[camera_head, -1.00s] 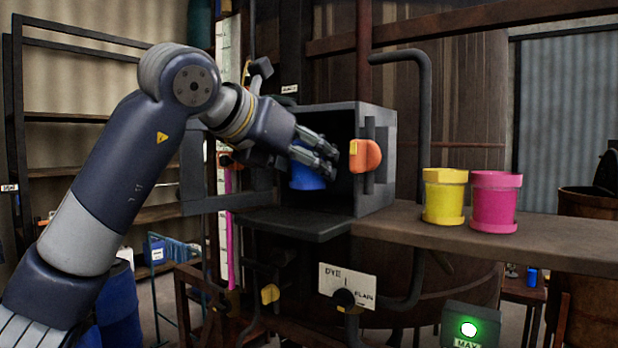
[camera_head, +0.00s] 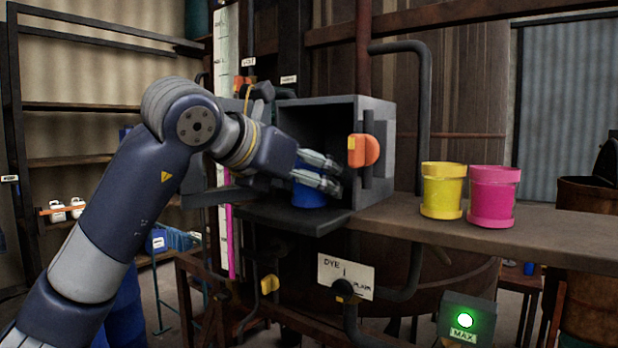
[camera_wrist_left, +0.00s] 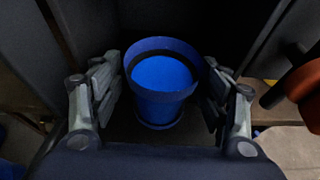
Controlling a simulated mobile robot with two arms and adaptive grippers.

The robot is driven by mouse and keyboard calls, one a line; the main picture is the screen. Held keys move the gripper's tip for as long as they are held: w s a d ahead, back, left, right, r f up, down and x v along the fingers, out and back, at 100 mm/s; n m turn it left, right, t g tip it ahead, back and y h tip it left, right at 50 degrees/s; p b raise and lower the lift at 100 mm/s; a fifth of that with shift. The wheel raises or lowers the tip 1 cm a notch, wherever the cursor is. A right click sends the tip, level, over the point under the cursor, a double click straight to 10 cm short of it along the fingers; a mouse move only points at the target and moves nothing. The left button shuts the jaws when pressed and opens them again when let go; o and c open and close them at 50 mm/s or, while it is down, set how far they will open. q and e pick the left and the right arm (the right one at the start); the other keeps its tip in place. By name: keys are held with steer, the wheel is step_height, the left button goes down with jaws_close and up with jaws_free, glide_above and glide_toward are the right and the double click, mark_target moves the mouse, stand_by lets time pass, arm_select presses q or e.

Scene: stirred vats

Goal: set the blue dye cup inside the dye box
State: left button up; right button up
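The blue dye cup (camera_head: 308,197) stands upright in the open dye box (camera_head: 375,105), on the floor near its front. In the left wrist view the cup (camera_wrist_left: 160,110) shows blue dye inside and dark floor around its base. My left gripper (camera_head: 330,175) reaches into the box from the left. Its fingers (camera_wrist_left: 163,85) are spread on both sides of the cup, with narrow gaps to the cup's sides. In the head view the fingers cover the upper part of the cup. My right gripper is not in view.
A yellow cup (camera_head: 442,190) and a pink cup (camera_head: 493,196) stand on the wooden shelf (camera_head: 570,233) right of the box. An orange handle (camera_head: 364,150) sits at the box's right front edge. A lit green MAX lamp (camera_head: 465,320) is below.

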arm_select(q)
steer(key=shift+r, duration=0.1)
steer(key=shift+r+p, duration=0.25)
steer(key=shift+p, duration=0.1)
steer(key=b+v, duration=0.2)
steer(key=shift+s+a+f, duration=0.15)
steer(key=shift+s+a, duration=0.1)
steer(key=shift+s, duration=0.1)
steer(key=b+v, duration=0.3)
steer(key=v, duration=0.6)
